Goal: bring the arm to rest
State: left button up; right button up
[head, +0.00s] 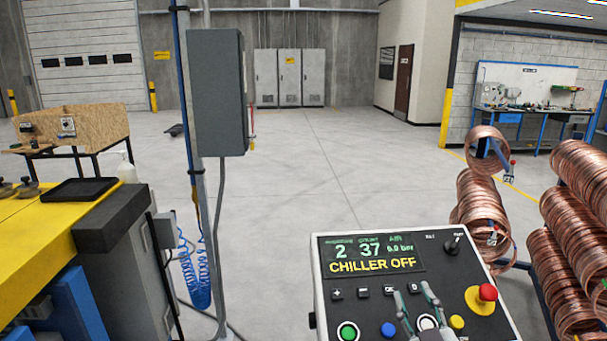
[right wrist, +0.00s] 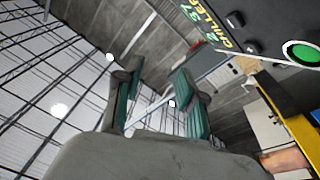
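My right gripper (head: 416,290) shows at the bottom of the head view, in front of the lower part of a control panel (head: 330,262). Its two fingers are apart with nothing between them; the right wrist view also shows the open fingers (right wrist: 155,78). Whether a finger touches the panel I cannot tell. The panel's display (head: 372,255) reads "CHILLER OFF". It has a green button (head: 347,332), a blue button (head: 388,329) and a red stop knob (head: 487,293). My left gripper is not in view.
Copper tube coils (head: 574,262) hang on a rack at the right. A yellow-topped machine (head: 40,235) stands at the left. A grey cabinet (head: 217,92) on a post rises left of the panel. The floor (head: 320,175) beyond the panel is mostly clear.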

jog(key=s+d+f+m+g+h, duration=0.1)
jog(key=s+f+m+g, duration=0.1)
jog(key=s+f+g, duration=0.45)
jog(key=s+d+f+m+g+h, duration=0.15)
jog(key=s+f, duration=0.25)
jog(key=f, duration=0.6)
jog(key=s+a+f+g+y, duration=0.1)
jog(key=s+f+g, duration=0.35)
jog(key=s, duration=0.45)
jog(key=s+a+f+g+y, duration=0.1)
jog(key=s+f+g, duration=0.4)
jog(key=s, duration=0.4)
jog(key=s+d+f+b+x, duration=0.1)
jog(key=s+b+x, duration=0.2)
jog(key=x, duration=1.2)
jog(key=s+b+x, duration=0.2)
jog(key=s+x, duration=0.1)
jog(key=x, duration=1.3)
jog(key=s+d+f+b, duration=0.1)
jog(key=s+f+b, duration=0.1)
jog(key=s+f, duration=0.6)
jog(key=s+d+f+g+b, duration=0.1)
jog(key=s+d+f+b, duration=0.1)
jog(key=s+f, duration=0.7)
notch_tip(320, 180, down, 5)
jog(key=shift+d+r+b, duration=0.2)
jog(key=shift+d+b, duration=0.1)
jog(key=shift+b, duration=0.2)
